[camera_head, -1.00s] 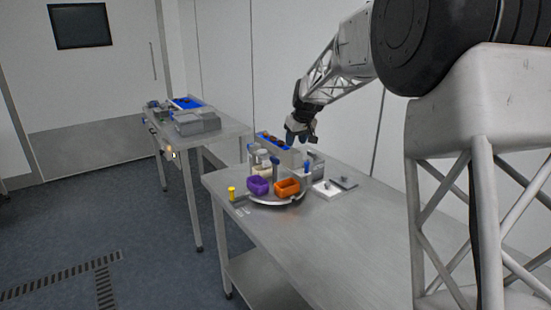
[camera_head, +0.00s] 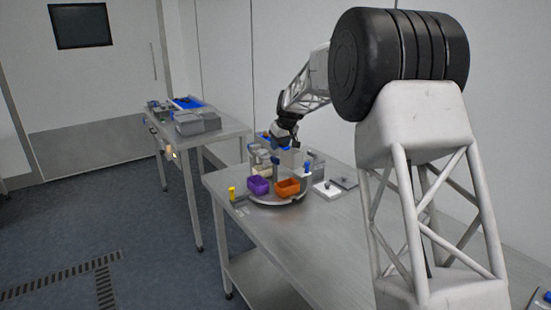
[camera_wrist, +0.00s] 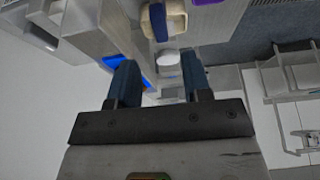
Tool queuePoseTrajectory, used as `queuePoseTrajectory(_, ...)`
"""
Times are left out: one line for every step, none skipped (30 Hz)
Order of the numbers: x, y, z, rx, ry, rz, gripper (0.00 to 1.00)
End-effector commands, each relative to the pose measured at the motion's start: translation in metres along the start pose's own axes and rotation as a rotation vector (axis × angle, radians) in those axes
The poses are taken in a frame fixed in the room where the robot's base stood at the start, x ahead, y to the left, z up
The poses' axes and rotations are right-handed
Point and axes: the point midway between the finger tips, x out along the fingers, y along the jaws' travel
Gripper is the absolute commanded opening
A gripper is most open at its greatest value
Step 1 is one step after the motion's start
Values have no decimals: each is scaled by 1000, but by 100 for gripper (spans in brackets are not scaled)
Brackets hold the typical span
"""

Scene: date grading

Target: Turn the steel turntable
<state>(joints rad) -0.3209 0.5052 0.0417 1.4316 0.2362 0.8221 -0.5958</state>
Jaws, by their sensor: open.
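The steel turntable (camera_head: 277,203) is a round plate on the near table, carrying a purple bin (camera_head: 258,186), an orange bin (camera_head: 288,187) and small containers. My gripper (camera_head: 279,140) is above the back part of the turntable and holds nothing. In the wrist view my gripper (camera_wrist: 162,82) shows two blue fingers spread apart. A white round lid (camera_wrist: 168,58) lies beyond the fingertips, with a cream container with a blue band (camera_wrist: 163,20) beyond it. My arm hides part of the turntable's back.
A yellow-topped post (camera_head: 232,193) stands at the table's left edge. A white scale-like plate (camera_head: 327,189) lies right of the turntable. A second table (camera_head: 225,131) at the back left holds grey boxes. The near table's front (camera_head: 300,240) is clear.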

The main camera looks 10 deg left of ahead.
Motion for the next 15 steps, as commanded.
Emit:
queuePoseTrajectory(2, 0, 0, 0, -1, 0, 45)
queuePoseTrajectory(3, 0, 0, 0, -1, 0, 45)
queuePoseTrajectory(5, 0, 0, 0, -1, 0, 45)
queuePoseTrajectory(7, 0, 0, 0, -1, 0, 45)
queuePoseTrajectory(9, 0, 0, 0, 0, 0, 45)
queuePoseTrajectory(12, 0, 0, 0, -1, 0, 45)
queuePoseTrajectory(15, 0, 0, 0, -1, 0, 45)
queuePoseTrajectory(18, 0, 0, 0, -1, -1, 45)
queuePoseTrajectory(23, 0, 1, 0, -2, -1, 45)
queuePoseTrajectory(27, 0, 1, 0, -2, -1, 45)
queuePoseTrajectory(30, 0, 1, 0, -3, -1, 45)
queuePoseTrajectory(35, 0, 1, 0, -2, -1, 45)
queuePoseTrajectory(38, 0, 1, 0, -2, -1, 45)
queuePoseTrajectory(42, 0, 0, 0, -2, -1, 45)
queuePoseTrajectory(47, 0, 0, 0, -1, 0, 45)
